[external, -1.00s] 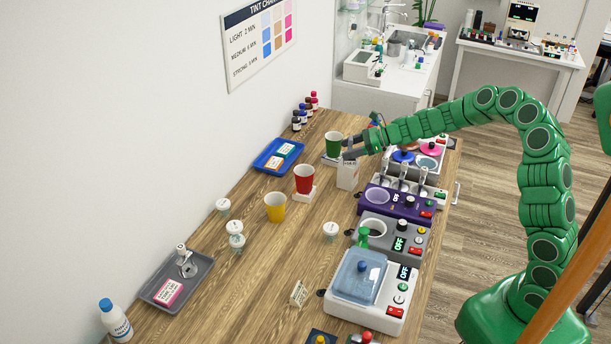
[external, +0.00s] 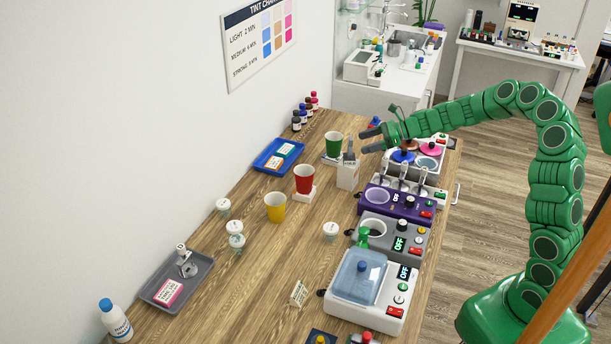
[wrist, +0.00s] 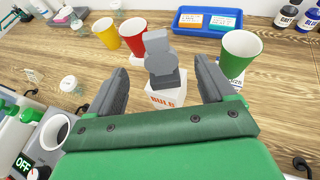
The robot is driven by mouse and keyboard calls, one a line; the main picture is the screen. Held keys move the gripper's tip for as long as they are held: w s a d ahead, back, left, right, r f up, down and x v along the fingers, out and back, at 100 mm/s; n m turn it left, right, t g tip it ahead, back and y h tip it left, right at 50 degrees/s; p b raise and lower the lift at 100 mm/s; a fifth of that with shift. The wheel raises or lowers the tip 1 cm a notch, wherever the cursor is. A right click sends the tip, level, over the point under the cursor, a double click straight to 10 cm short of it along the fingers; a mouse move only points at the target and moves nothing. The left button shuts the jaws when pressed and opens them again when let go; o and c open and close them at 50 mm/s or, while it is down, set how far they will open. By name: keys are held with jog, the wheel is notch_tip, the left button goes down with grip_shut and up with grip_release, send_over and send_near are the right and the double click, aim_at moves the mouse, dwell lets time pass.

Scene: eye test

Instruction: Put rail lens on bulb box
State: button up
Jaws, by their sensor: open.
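The white bulb box (external: 348,175) stands upright on the wooden bench, and its red lettering shows in the wrist view (wrist: 168,103). A grey stepped piece, which looks like the rail lens (external: 349,152), stands upright on top of the box; in the wrist view the rail lens (wrist: 160,62) shows its rounded upper part and block foot. My gripper (external: 371,140) is open and empty, to the right of the lens and apart from it. In the wrist view my gripper's fingers (wrist: 162,88) are spread wide, with the lens beyond and between them.
A green cup (external: 333,144) stands just behind the box, and a red cup (external: 304,179) and yellow cup (external: 275,207) to its left. A blue tray (external: 262,165) lies beyond. A purple device (external: 372,207) is close in front.

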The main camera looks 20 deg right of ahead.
jog(key=shift+v, duration=2.75)
